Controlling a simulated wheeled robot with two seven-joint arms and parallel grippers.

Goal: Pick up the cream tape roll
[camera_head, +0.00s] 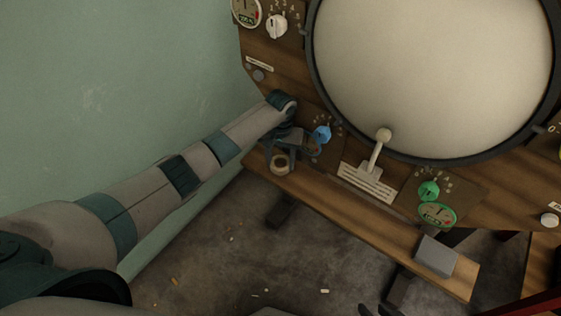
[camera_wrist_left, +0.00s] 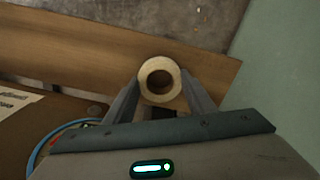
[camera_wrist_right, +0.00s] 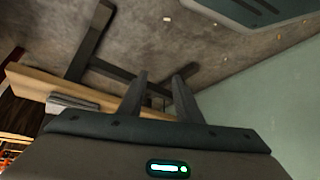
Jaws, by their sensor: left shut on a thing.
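The cream tape roll (camera_head: 281,172) is a short ring with a dark hole, at the left end of the wooden ledge. In the left wrist view the tape roll (camera_wrist_left: 160,63) sits between the two fingers of my left gripper (camera_wrist_left: 162,84), which touch it on both sides. My left gripper (camera_head: 283,152) is shut on it. I cannot tell whether the roll rests on the ledge or is just above it. My right gripper (camera_wrist_right: 161,76) is open and empty, above the floor; its fingertips show at the bottom edge of the head view.
The wooden ledge (camera_head: 345,220) runs below a panel with a large round screen (camera_head: 435,70). A blue knob (camera_head: 321,134) is close to my left gripper. A lever (camera_head: 378,150), a green knob (camera_head: 428,191) and a grey box (camera_head: 435,256) are further right. A green wall (camera_head: 120,90) stands left.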

